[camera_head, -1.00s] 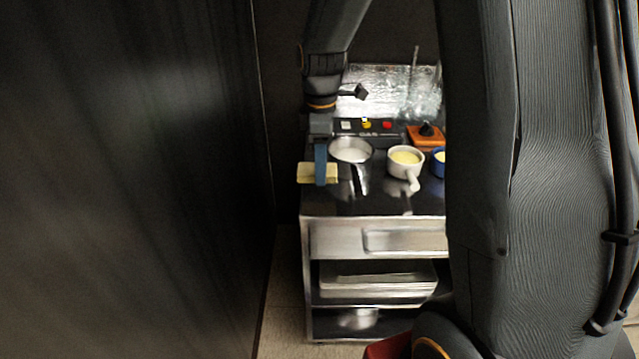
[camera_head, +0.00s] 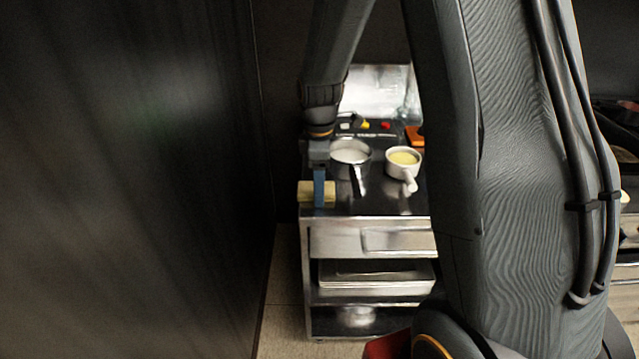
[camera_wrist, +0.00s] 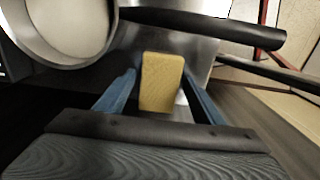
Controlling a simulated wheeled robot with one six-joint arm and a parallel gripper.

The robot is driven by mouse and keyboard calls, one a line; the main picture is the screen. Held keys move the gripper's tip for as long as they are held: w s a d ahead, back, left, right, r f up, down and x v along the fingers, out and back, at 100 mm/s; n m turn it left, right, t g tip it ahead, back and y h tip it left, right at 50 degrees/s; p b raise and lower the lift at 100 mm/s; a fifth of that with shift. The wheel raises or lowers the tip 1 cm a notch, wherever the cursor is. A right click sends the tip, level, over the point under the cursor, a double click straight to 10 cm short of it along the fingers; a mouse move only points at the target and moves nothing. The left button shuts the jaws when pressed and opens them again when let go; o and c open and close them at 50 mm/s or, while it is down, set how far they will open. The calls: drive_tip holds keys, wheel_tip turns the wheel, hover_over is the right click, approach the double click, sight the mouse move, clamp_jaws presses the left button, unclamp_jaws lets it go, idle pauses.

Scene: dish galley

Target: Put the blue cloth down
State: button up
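I see no blue cloth; the blue parts in view are my gripper's fingers. My gripper (camera_head: 319,200) is shut on a yellow block, like a sponge or folded cloth (camera_head: 330,192), at the left front of the metal cart's top (camera_head: 388,203). In the wrist view the yellow block (camera_wrist: 162,82) sits between the two blue fingers (camera_wrist: 162,88). I cannot tell whether its underside touches the cart top. In the head view a finger hides the block's middle.
A metal pan (camera_head: 350,151) with a dark handle stands just behind the block; it also shows in the wrist view (camera_wrist: 70,28). A white pot (camera_head: 403,162) with yellow contents stands to its right. The cart's front and left edges are close. A dark wall (camera_head: 130,180) rises at left.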

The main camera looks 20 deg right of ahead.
drive_tip(key=shift+r, duration=0.1)
wheel_tip(320, 180, up, 12)
drive_tip(key=b, duration=0.3)
idle(0.4)
idle(0.4)
